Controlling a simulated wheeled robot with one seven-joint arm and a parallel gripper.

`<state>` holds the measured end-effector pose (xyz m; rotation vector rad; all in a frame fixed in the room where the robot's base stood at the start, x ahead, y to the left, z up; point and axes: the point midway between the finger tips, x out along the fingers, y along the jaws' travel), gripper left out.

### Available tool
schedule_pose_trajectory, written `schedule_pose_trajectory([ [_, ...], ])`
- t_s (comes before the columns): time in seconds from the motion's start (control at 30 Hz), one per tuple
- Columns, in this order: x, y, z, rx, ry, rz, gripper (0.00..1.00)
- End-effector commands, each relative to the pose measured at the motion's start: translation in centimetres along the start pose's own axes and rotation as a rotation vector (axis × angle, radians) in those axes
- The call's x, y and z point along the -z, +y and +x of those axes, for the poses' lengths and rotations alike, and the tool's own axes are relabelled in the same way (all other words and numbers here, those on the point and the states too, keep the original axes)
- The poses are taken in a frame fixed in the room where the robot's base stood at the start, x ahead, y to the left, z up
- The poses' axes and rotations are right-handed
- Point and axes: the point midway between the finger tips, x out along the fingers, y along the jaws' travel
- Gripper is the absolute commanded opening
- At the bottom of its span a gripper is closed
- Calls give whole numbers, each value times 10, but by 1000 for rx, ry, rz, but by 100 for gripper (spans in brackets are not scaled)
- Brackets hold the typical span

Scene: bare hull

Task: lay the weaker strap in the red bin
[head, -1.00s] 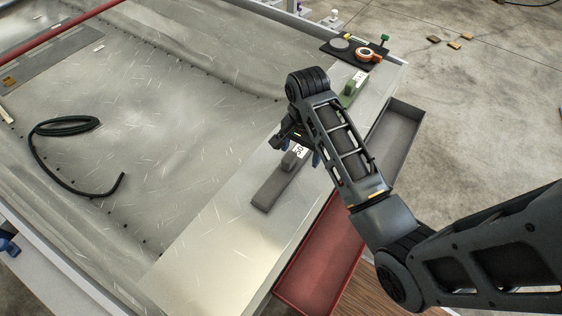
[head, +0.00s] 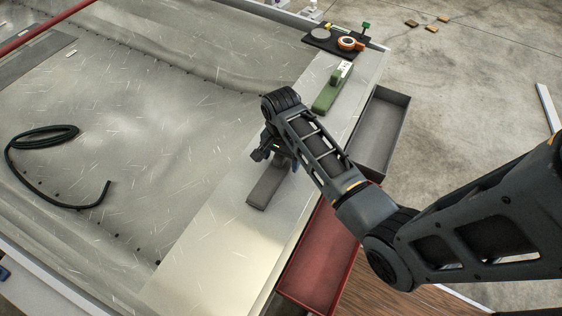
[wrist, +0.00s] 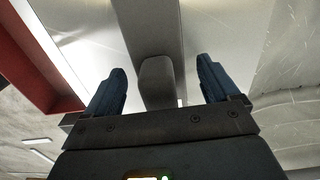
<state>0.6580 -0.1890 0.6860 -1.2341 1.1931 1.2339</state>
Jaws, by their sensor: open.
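A grey strap (head: 266,188) lies on the pale ledge, with a raised block near its far end. In the wrist view the grey strap (wrist: 153,28) runs away from me and its block stands between my fingers. My gripper (head: 281,160) is over this far end, open, with its blue fingers apart on either side of the block (wrist: 157,82). The arm hides the strap's white label. A green strap (head: 326,98) with a white label lies farther along the ledge; its marking is too small to read. The red bin (head: 322,262) is empty, beside the ledge; it also shows in the wrist view (wrist: 34,48).
A grey bin (head: 378,135) stands beyond the red one. A black mat (head: 322,42) with orange tape and small items lies at the ledge's far end. A dark coiled hose (head: 60,195) lies on the metal panel at left. The near ledge is clear.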

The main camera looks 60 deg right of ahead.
Motion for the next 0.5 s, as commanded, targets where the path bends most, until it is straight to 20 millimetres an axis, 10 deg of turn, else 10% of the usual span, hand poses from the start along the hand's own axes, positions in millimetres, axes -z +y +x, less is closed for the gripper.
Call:
schedule_pose_trajectory([
  [0.2, 0, 0, 1, 0, 0, 0, 88],
  [0.5, 0, 0, 1, 0, 0, 0, 61],
])
